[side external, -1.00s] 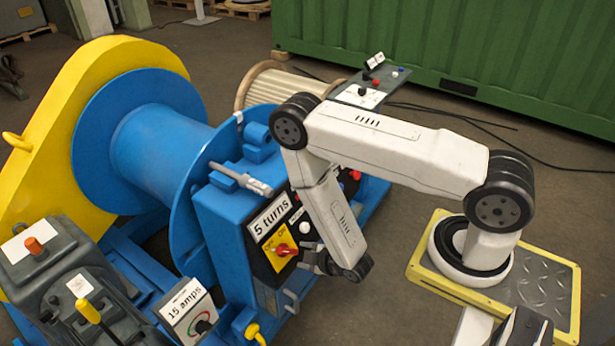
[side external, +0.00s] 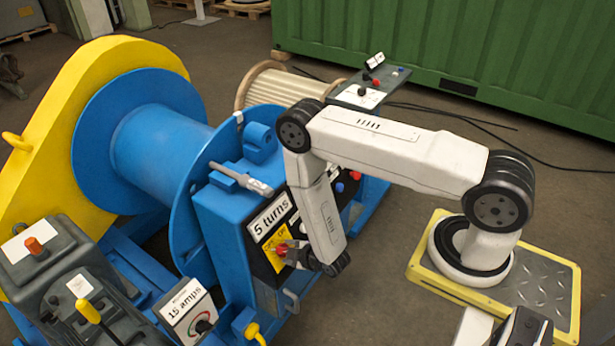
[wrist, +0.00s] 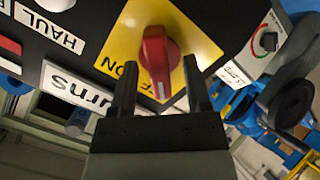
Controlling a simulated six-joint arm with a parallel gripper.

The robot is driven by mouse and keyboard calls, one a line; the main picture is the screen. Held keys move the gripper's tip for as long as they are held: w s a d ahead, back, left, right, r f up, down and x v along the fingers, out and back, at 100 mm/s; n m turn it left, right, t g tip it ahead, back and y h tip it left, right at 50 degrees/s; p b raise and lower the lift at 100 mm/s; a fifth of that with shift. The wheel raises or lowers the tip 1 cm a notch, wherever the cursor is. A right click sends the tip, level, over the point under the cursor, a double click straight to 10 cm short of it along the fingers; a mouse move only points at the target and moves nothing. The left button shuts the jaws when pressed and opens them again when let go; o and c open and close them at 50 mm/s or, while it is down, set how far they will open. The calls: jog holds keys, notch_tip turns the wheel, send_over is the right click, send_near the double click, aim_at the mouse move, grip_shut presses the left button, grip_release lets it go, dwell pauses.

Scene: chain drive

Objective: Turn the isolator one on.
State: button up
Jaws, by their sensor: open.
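The isolator is a red rotary knob (wrist: 154,50) on a yellow plate (wrist: 195,30) on the front of the blue machine's dark panel. My gripper (wrist: 159,72) is open, with one finger on each side of the knob and gaps visible on both sides. In the side external view, the knob (side external: 281,250) is partly covered by my gripper (side external: 289,253) at the panel.
A "5 turns" label (side external: 270,217) sits above the yellow plate. A HAUL label (wrist: 60,35) is on the same panel. A "15 amps" box with a dial (side external: 187,309) stands at lower left. A grey handle (side external: 291,301) sits below the panel.

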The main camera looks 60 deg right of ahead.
jog(key=shift+w+d+f, duration=0.1)
jog(key=shift+w+f, duration=0.15)
jog(key=shift+w, duration=0.15)
grip_shut()
